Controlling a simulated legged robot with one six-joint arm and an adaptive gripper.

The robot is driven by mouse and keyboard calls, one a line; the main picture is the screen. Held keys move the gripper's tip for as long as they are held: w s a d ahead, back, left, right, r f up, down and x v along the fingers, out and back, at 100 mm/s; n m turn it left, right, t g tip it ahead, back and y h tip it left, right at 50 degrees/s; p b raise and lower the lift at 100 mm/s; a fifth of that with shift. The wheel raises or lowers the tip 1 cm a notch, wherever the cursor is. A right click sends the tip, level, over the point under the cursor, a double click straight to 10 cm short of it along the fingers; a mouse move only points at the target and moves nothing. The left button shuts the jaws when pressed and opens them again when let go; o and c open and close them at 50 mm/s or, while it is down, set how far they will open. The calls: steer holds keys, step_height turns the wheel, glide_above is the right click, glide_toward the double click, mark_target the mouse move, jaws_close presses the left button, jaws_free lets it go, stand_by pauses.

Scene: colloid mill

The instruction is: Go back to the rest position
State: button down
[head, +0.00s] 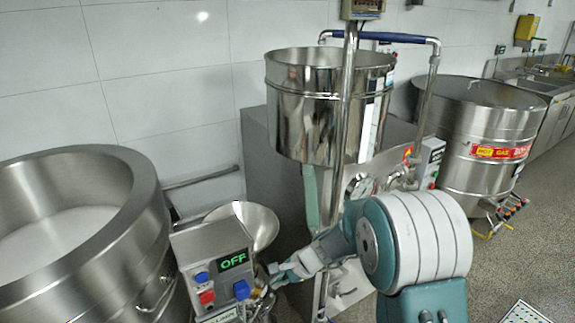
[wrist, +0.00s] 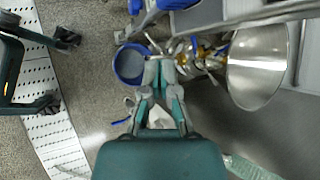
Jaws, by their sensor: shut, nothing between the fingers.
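My gripper (head: 279,272) is in the lower middle of the head view, just right of the control box (head: 213,262) of the colloid mill. The box has a green "OFF" display, a red button, a blue button and a blue knob (head: 242,289). In the wrist view my gripper (wrist: 160,66) is shut and empty, with its fingertips together. The mill's steel hopper (head: 246,226) stands behind the box, and shows at the right in the wrist view (wrist: 258,66). I cannot tell whether the fingertips touch the mill.
A large steel vat (head: 75,235) stands at the left. A steel tank (head: 322,108) on a frame stands behind my arm, and another tank (head: 474,130) is at the right. A blue bucket (wrist: 130,63) is on the floor. Open floor (head: 522,245) shows at the right.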

steer(key=s+d+r+n+t+h, duration=0.1)
steer(key=s+d+r+n+h, duration=0.2)
steer(key=s+r, duration=0.4)
steer(key=s+d+r+n, duration=0.4)
steer(key=d+r, duration=0.1)
steer(key=r, duration=0.4)
steer(key=s+d+r+n+t+h, duration=0.1)
steer(key=s+d+r+n+h, duration=0.1)
steer(key=s+d, duration=0.3)
steer(key=s+d+r+n+t+h, duration=0.2)
steer(key=s+d, duration=0.3)
steer(key=s, duration=0.4)
steer(key=shift+s+r+t+h, duration=0.25)
steer(key=shift+r+h, duration=0.25)
steer(key=shift+r, duration=0.25)
steer(key=shift+w, duration=0.1)
